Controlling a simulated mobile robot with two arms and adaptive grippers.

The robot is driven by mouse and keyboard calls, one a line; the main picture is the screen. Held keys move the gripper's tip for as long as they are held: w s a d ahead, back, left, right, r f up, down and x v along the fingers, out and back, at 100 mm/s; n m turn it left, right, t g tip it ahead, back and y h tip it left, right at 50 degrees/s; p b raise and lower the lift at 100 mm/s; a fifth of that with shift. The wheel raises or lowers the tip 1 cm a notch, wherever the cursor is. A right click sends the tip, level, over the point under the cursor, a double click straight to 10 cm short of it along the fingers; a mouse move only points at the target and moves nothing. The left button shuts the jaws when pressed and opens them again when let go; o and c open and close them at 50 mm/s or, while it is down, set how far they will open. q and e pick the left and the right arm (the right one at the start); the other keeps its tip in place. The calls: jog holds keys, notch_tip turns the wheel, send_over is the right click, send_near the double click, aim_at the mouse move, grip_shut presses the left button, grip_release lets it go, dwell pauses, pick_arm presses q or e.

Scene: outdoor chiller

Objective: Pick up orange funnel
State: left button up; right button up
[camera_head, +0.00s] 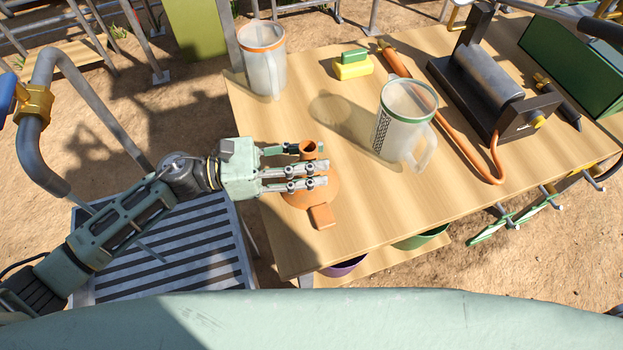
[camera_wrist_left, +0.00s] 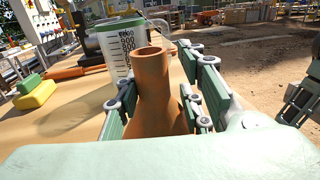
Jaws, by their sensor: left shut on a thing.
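The orange funnel (camera_head: 309,149) stands spout up, wide cone down, near the left part of the wooden table. In the left wrist view the funnel (camera_wrist_left: 154,85) rises between the fingers, its spout opening facing up. My left gripper (camera_head: 305,168) reaches in from the left, its fingers closed around the funnel's upper cone and spout. It also shows in the left wrist view (camera_wrist_left: 158,110), with a finger on each side of the funnel. The fingers hide part of the cone in the head view.
A clear measuring jug with green rim (camera_head: 402,121) stands right of the funnel. Another jug with orange rim (camera_head: 262,62) stands at the back left. A yellow and green block (camera_head: 353,66), an orange-handled tool (camera_head: 394,62) and a dark metal device (camera_head: 492,83) lie farther back. The front table surface (camera_head: 385,215) is clear.

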aim_at(312, 150)
pick_arm(q)
jog(key=c, duration=0.4)
jog(key=shift+r, duration=0.1)
jog(key=shift+c, duration=0.2)
jog(key=shift+r, duration=0.2)
jog(key=shift+c, duration=0.6)
jog(key=r, duration=0.2)
jog(key=r+b, duration=0.1)
jog(key=shift+s+d+r, duration=0.1)
jog(key=shift+d+r, duration=0.1)
jog(key=shift+r, duration=0.2)
grip_shut()
jog(key=s+d+r+p, duration=0.2)
jog(key=s+d+r, duration=0.2)
jog(key=d, duration=0.6)
jog(key=shift+d+r, duration=0.25)
jog(key=shift+r, duration=1.1)
